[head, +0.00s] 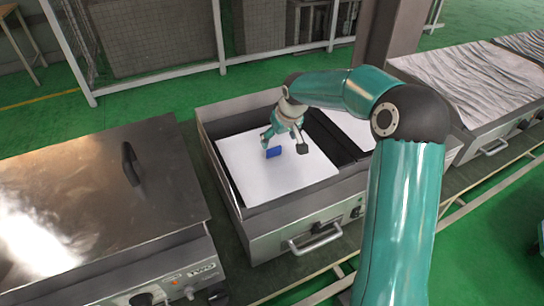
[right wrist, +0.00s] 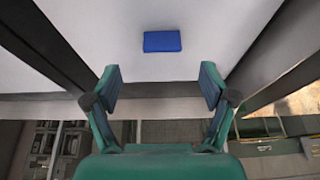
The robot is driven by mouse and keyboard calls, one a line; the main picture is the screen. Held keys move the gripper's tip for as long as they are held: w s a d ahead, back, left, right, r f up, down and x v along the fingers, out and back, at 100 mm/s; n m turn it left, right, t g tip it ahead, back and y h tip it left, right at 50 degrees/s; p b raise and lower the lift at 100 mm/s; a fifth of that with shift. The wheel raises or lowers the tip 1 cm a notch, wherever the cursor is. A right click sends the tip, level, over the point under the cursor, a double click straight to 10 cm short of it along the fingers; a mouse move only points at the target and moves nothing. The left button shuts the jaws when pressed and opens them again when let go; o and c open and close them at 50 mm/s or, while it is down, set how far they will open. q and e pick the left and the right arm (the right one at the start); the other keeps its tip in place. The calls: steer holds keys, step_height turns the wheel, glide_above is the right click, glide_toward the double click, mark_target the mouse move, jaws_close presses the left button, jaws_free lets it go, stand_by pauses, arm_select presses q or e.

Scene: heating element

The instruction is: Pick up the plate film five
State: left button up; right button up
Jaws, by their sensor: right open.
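A white plate film (head: 285,182) lies in an open metal heating unit in the middle of the head view, with a small blue block (head: 273,152) on it. I cannot read a number on the film. In the right wrist view the white film (right wrist: 225,30) fills the upper middle, and the blue block (right wrist: 162,41) lies on it beyond the fingertips. My right gripper (head: 285,139) hangs over the film near the blue block. In the right wrist view my right gripper (right wrist: 160,88) is open with nothing between its fingers. My left gripper is not in view.
The heating unit has raised metal walls (head: 224,188) around the film and a front handle (head: 315,239). A closed metal lid (head: 80,190) with a black handle stands at left. A second white film (head: 350,128) lies at right, partly behind my arm. Grey wrinkled sheets (head: 480,78) lie farther right.

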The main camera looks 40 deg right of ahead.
mark_target(274, 148)
steer(key=shift+x, duration=1.2)
steer(key=shift+p+x, duration=0.5)
steer(key=shift+x, duration=2)
steer(key=shift+w+a, duration=0.15)
steer(key=c, duration=1.2)
steer(key=shift+c, duration=0.4)
steer(key=shift+r, duration=0.15)
